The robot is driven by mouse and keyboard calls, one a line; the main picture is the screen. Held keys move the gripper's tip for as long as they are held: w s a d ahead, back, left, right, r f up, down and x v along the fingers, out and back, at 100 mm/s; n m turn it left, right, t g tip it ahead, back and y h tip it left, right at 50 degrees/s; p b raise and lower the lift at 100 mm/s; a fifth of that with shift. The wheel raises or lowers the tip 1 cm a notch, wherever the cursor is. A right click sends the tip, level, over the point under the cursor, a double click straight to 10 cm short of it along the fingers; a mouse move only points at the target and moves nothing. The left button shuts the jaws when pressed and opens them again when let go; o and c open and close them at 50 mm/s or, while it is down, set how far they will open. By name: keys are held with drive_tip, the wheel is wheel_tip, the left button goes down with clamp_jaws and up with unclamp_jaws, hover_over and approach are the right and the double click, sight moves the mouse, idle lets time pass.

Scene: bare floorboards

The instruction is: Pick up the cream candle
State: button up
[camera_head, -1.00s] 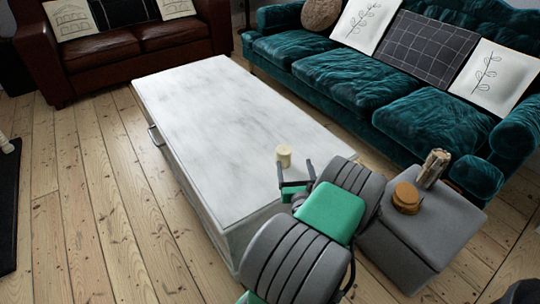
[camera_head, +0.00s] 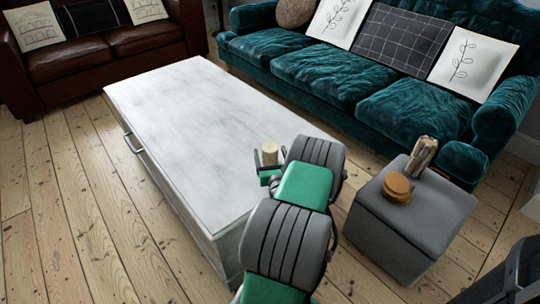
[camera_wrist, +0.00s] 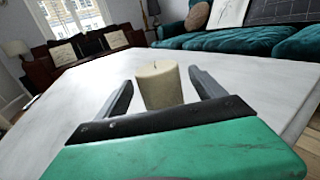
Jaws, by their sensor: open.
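The cream candle (camera_head: 269,154) stands upright on the white coffee table (camera_head: 190,130), near its right end. In the wrist view the candle (camera_wrist: 159,84) shows a dark wick and stands between my two dark fingers. My gripper (camera_wrist: 160,92) is open, with one finger on each side of the candle and a gap visible on both sides. In the head view my gripper (camera_head: 269,160) is at the candle, and its green body hides the candle's lower part.
A grey ottoman (camera_head: 415,215) with stacked round brown pieces (camera_head: 397,188) and a wooden ornament (camera_head: 423,154) stands right of my arm. A teal sofa (camera_head: 340,85) is behind the table, a brown leather sofa (camera_head: 100,50) at far left. The rest of the tabletop is clear.

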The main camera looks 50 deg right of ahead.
sight(269, 147)
drive_tip(key=x, duration=0.3)
drive_tip(key=shift+w+d+f, duration=0.15)
drive_tip(key=shift+w+d, duration=0.15)
drive_tip(key=shift+c, duration=0.6)
drive_tip(key=c, duration=1.5)
drive_tip(key=shift+c, duration=0.2)
